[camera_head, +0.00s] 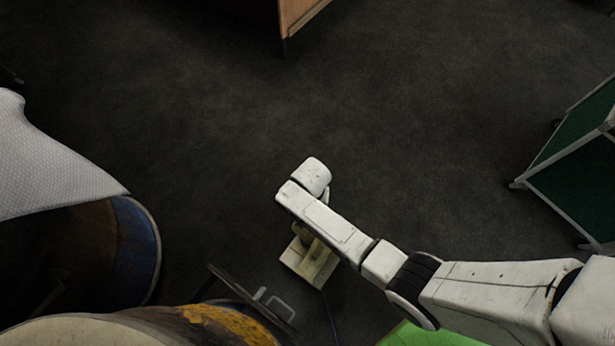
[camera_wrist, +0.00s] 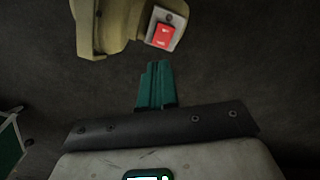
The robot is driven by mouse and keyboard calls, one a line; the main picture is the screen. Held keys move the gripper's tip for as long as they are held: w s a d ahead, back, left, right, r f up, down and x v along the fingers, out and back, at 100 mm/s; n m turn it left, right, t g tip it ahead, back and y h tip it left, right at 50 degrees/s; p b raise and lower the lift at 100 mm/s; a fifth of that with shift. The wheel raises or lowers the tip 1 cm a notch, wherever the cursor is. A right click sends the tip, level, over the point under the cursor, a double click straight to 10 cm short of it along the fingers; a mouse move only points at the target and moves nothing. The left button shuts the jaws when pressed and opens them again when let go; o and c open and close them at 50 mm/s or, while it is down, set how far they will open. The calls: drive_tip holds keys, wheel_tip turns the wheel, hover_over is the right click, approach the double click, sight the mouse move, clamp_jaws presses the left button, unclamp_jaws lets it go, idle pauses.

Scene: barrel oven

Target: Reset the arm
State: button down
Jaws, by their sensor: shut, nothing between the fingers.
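My arm (camera_head: 335,225) reaches from the lower right to the middle of the head view, above the dark floor. My gripper (camera_wrist: 155,66) shows in the wrist view as two teal fingers pressed together, with nothing between them. In the head view the fingers are hidden or too small to make out. A beige fixture (camera_wrist: 112,24) with a red switch (camera_wrist: 163,34) on a pale plate lies beyond the fingertips in the wrist view, apart from them. A beige block (camera_head: 308,264) stands beneath my forearm in the head view, partly covered by it.
A barrel (camera_head: 135,255) with a blue rim is at the left, under a white textured sheet (camera_head: 50,165). A round dark door (camera_head: 250,300) with a metal handle is at the lower middle. A green framed panel (camera_head: 580,145) stands at the right.

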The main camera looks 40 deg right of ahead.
idle(0.5)
drive_tip(key=s+d+r+n+p, duration=0.2)
drive_tip(key=s+r, duration=0.3)
drive_tip(key=r, duration=0.5)
drive_tip(key=s+d+r+n+p, duration=0.3)
drive_tip(key=s+r, duration=0.3)
drive_tip(key=r, duration=0.5)
drive_tip(key=s+d+r+n+t+p, duration=0.1)
drive_tip(key=s+d+r+n+p, duration=0.2)
drive_tip(key=r, duration=0.7)
drive_tip(key=s+p, duration=0.1)
drive_tip(key=s, duration=0.1)
drive_tip(key=shift+s+r, duration=0.3)
drive_tip(key=shift+r, duration=0.05)
drive_tip(key=shift+w+a, duration=0.1)
drive_tip(key=shift+a, duration=0.1)
